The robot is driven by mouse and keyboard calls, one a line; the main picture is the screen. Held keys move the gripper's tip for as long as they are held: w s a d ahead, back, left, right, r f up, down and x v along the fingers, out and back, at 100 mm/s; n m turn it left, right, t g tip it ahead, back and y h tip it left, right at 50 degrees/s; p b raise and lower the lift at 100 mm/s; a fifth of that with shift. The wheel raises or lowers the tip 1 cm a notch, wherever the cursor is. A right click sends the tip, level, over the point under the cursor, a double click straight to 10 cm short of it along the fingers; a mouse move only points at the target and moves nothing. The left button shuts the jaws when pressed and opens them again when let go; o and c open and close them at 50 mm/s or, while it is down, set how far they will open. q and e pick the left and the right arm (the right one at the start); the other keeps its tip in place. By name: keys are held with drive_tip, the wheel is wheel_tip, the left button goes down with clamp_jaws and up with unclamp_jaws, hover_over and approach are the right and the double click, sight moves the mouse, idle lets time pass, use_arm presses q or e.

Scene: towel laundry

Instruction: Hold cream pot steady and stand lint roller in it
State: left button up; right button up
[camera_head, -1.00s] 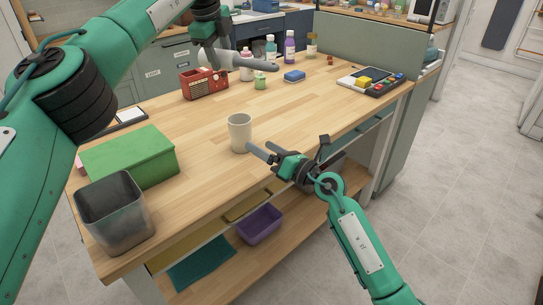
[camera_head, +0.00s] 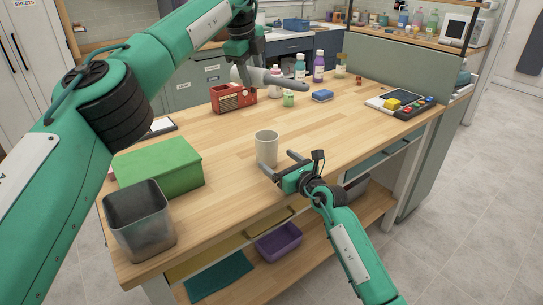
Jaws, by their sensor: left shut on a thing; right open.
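The cream pot (camera_head: 266,145) stands upright and empty-looking near the front edge of the wooden table. My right gripper (camera_head: 277,162) is open at the pot's near right side, fingers spread and pointing toward it. One finger is close to the pot's base; I cannot tell whether it touches. My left gripper (camera_head: 246,70) is shut on the lint roller (camera_head: 288,83) and holds it roughly level above the back of the table. The roller has a pale grey part and a darker grey end pointing right. The gripper's fingers partly hide it.
A green box (camera_head: 160,165) and grey bin (camera_head: 140,222) stand at the left front. A red radio (camera_head: 232,99), bottles (camera_head: 318,66), a blue sponge (camera_head: 322,96) and a button panel (camera_head: 400,104) line the back and right. The table middle is clear.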

sight(274, 157)
drive_tip(key=shift+x, duration=2.45)
drive_tip(key=c, duration=1.1)
use_arm(q)
wheel_tip(274, 157, down, 13)
drive_tip(key=o, duration=1.2)
drive_tip(key=v, duration=1.2)
